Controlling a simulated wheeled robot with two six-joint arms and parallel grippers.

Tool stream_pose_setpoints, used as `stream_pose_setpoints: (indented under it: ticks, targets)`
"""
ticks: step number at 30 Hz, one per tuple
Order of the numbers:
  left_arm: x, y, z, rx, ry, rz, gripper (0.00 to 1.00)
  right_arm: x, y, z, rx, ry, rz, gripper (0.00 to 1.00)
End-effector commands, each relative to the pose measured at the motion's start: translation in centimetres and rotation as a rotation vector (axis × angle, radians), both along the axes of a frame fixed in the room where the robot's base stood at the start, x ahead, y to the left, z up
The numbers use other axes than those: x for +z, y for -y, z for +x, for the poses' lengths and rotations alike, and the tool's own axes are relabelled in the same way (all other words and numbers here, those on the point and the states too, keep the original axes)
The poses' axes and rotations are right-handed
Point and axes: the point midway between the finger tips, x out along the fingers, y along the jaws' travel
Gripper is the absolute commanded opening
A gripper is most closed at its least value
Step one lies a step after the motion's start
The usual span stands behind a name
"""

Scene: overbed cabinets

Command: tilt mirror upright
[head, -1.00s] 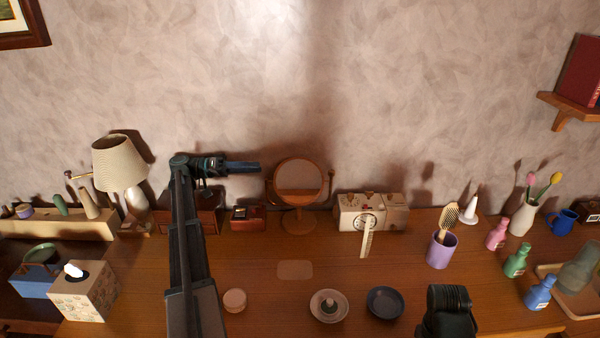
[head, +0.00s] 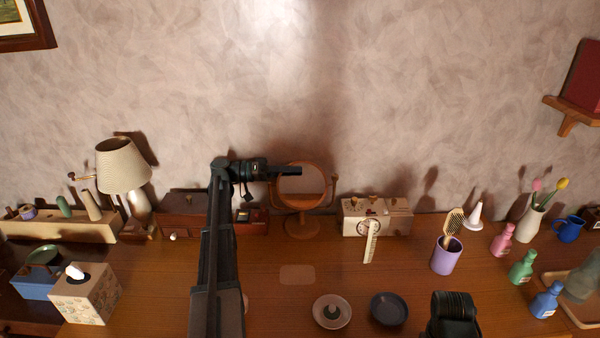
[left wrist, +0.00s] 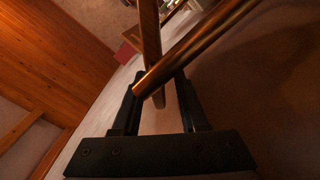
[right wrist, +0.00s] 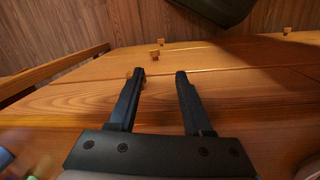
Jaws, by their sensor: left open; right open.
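The round mirror (head: 303,207) stands on the dressing table near the wall, in a wooden frame on a pedestal. Its exact tilt is hard to judge. My left gripper (head: 292,171) reaches in from the left across the upper part of the mirror and hides some of it. In the left wrist view my left gripper (left wrist: 158,88) is open. Wooden bars of the mirror frame or stand (left wrist: 200,45) reach between and across its fingertips; contact is unclear. My right gripper (right wrist: 158,73) is open and empty, facing the wooden furniture front.
A box with a dial (head: 363,216) stands right of the mirror, a lamp (head: 122,166) and a wooden box (head: 180,215) left. Two dishes, a purple cup (head: 446,256) and several bottles occupy the table. The table (head: 285,250) in front of the mirror is mostly clear.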

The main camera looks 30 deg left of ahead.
Motion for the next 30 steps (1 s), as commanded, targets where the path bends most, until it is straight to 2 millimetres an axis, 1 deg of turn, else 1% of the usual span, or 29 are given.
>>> stream_pose_setpoints:
  ticks: [1, 6, 17, 20, 24, 25, 30]
  targets:
    - [0.0, 0.6, 0.3, -0.003, 0.000, 0.000, 0.43, 0.0, 0.0, 0.0, 0.000, 0.000, 0.000, 0.50]
    - [0.0, 1.7, 1.0, 0.000, 0.000, 0.000, 0.43, 0.0, 0.0, 0.0, 0.000, 0.000, 0.000, 0.50]
    - [0.0, 2.0, 1.2, 0.000, 0.000, 0.000, 0.43, 0.0, 0.0, 0.0, 0.000, 0.000, 0.000, 0.50]
    - [0.0, 1.9, 1.2, 0.000, 0.000, 0.000, 0.27, 0.0, 0.0, 0.0, 0.000, 0.000, 0.000, 0.50]
    - [0.0, 1.9, 1.2, 0.000, 0.000, 0.000, 0.02, 0.0, 0.0, 0.0, 0.000, 0.000, 0.000, 0.50]
    - [0.0, 1.9, 1.2, 0.000, 0.000, 0.000, 0.00, 0.0, 0.0, 0.0, 0.000, 0.000, 0.000, 0.50]
    - [0.0, 1.9, 1.2, 0.000, 0.000, 0.000, 0.00, 0.0, 0.0, 0.0, 0.000, 0.000, 0.000, 0.50]
